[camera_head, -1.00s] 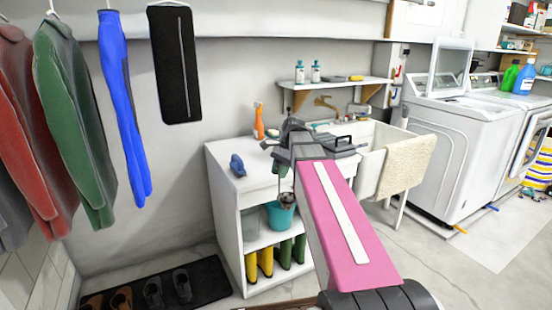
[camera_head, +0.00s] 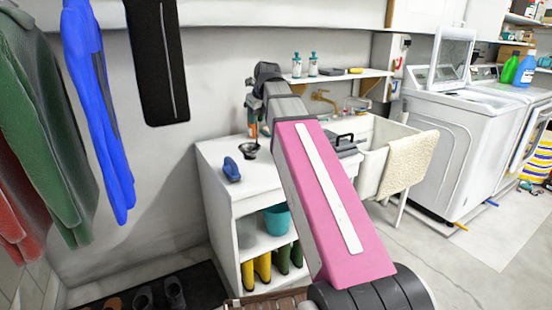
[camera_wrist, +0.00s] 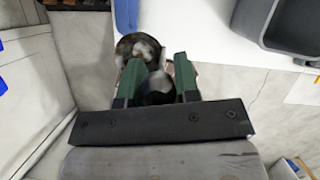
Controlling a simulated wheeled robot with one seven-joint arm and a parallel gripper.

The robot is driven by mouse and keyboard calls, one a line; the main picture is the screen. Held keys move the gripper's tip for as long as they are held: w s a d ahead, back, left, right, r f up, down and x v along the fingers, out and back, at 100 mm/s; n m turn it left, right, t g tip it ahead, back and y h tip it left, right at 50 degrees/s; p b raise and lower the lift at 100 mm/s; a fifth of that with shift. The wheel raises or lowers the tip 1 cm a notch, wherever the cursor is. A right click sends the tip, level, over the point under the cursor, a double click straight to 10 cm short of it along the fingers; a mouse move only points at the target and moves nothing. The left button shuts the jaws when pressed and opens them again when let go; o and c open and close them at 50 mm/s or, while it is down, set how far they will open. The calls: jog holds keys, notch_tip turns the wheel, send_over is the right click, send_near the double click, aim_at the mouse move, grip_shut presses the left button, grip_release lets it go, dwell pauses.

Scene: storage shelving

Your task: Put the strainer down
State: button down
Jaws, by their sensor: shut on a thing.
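The strainer (camera_head: 249,149) is a small dark bowl hanging below my gripper (camera_head: 252,112) in the head view, over or near the left part of the white counter (camera_head: 207,152). I cannot tell whether it touches the top. In the wrist view my gripper (camera_wrist: 158,70) has its green fingers closed around the strainer's handle, which is mostly hidden. The strainer's round bowl (camera_wrist: 137,48) shows just beyond the fingertips, near the counter's edge.
A blue object (camera_head: 231,168) lies on the counter left of the strainer. A dark tray with a black handle (camera_head: 344,143) stands to the right, beside the sink (camera_head: 372,164). Below are a teal bucket (camera_head: 276,219) and boots (camera_head: 263,266). A wall shelf (camera_head: 340,75) holds bottles.

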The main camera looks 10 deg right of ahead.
jog(key=shift+w+d, duration=0.15)
jog(key=shift+w, duration=0.15)
jog(key=w+d+f, duration=0.7)
jog(key=w+f, duration=0.1)
jog(key=f, duration=0.2)
jog(key=shift+w+f, duration=0.2)
jog(key=shift+f, duration=0.25)
jog(key=c, duration=0.8)
grip_release()
jog(key=shift+c, duration=0.2)
jog(key=v, duration=1.2)
